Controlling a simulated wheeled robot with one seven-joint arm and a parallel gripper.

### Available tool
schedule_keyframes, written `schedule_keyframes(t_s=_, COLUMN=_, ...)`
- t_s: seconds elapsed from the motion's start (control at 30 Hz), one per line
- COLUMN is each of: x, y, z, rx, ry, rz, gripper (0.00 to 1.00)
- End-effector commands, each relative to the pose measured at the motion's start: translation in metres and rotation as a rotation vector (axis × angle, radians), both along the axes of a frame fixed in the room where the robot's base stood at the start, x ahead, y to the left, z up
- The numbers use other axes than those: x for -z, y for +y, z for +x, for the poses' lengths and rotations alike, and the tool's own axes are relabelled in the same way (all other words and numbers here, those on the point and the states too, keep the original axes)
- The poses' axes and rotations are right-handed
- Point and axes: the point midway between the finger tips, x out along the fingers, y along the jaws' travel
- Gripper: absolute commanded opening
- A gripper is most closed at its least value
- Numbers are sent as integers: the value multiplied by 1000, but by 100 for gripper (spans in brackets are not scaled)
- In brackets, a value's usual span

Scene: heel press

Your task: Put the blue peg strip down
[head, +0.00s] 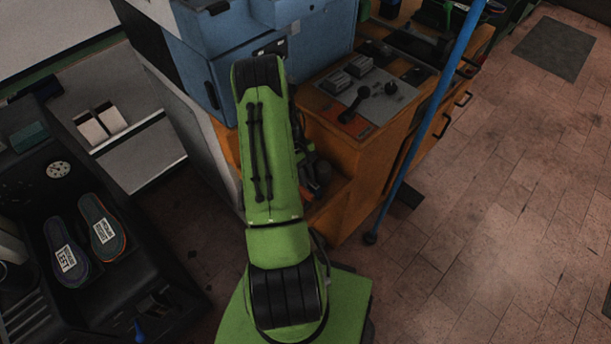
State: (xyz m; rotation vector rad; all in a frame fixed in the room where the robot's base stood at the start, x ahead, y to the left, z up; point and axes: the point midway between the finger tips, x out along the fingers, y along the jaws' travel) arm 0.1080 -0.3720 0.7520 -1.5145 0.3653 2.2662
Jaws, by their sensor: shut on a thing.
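I cannot make out a blue peg strip for certain in the head view. My green arm rises through the middle of the picture, and its far end is hidden behind its own links. My gripper cannot be seen, nor anything between its jaws. Small dark and reddish parts show just right of the arm, in front of the orange cabinet (343,213), too small and dark to name.
A blue-grey machine (225,45) stands behind my arm. A control panel (367,95) with a black lever tops the cabinet. A slanted blue pole (418,138) stands to its right. Two insoles (66,248) (102,227) lie on the black bench at left. Tiled floor (490,230) is clear at right.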

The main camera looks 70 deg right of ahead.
Motion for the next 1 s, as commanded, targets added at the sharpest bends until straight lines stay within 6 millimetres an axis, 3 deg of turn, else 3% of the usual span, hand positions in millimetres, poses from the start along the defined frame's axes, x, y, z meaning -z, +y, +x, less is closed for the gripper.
schedule_keyframes(t_s=0.2, x=4, y=0, z=0, rx=-1, ry=0, rz=0, gripper=0)
schedule_keyframes(t_s=0.23, x=3, y=0, z=0, rx=-1, ry=0, rz=0, gripper=21)
schedule_keyframes(t_s=0.3, x=3, y=0, z=0, rx=-1, ry=-1, rz=1, gripper=29)
schedule_keyframes(t_s=0.63, x=-2, y=0, z=0, rx=0, ry=0, rz=1, gripper=29)
schedule_keyframes(t_s=0.77, x=-25, y=-5, z=9, rx=-2, ry=-3, rz=-5, gripper=29)
schedule_keyframes(t_s=1.0, x=-86, y=-16, z=31, rx=-2, ry=-2, rz=-3, gripper=29)
